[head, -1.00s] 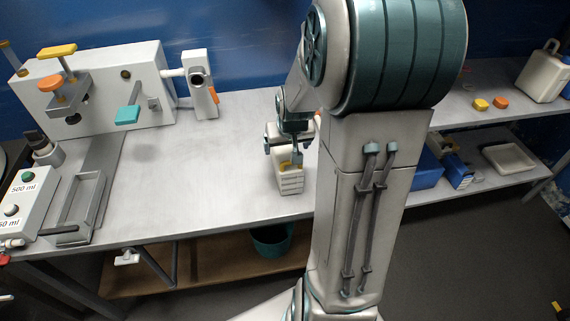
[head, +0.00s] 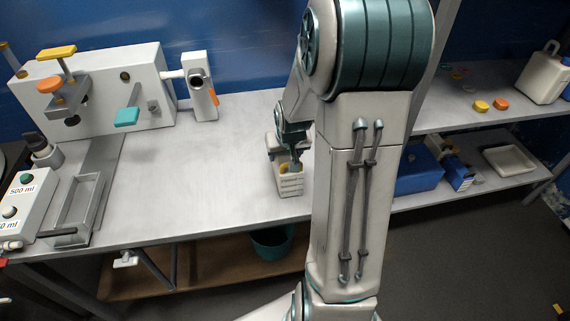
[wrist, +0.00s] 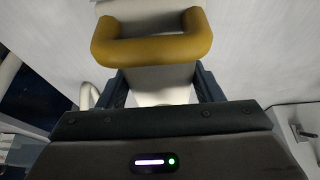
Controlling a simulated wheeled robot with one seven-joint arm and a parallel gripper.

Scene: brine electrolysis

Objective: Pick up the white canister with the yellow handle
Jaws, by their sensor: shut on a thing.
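The white canister (head: 290,185) stands upright near the front edge of the grey bench in the head view, with markings on its front. Its yellow handle (wrist: 152,48) fills the upper part of the wrist view; only a bit of it shows in the head view. My gripper (wrist: 162,88) is shut on the canister, with one dark finger on each side of its white top, beside the handle. In the head view my gripper (head: 293,164) is at the canister's top and partly hides it. I cannot tell whether the canister's base touches the bench.
A white apparatus (head: 95,95) with yellow, orange and teal handles stands at the back left of the bench (head: 200,190). A button box (head: 28,205) and a grey tray (head: 78,205) are at the left. A white jug (head: 543,78) stands on the right shelf. The bench's middle is clear.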

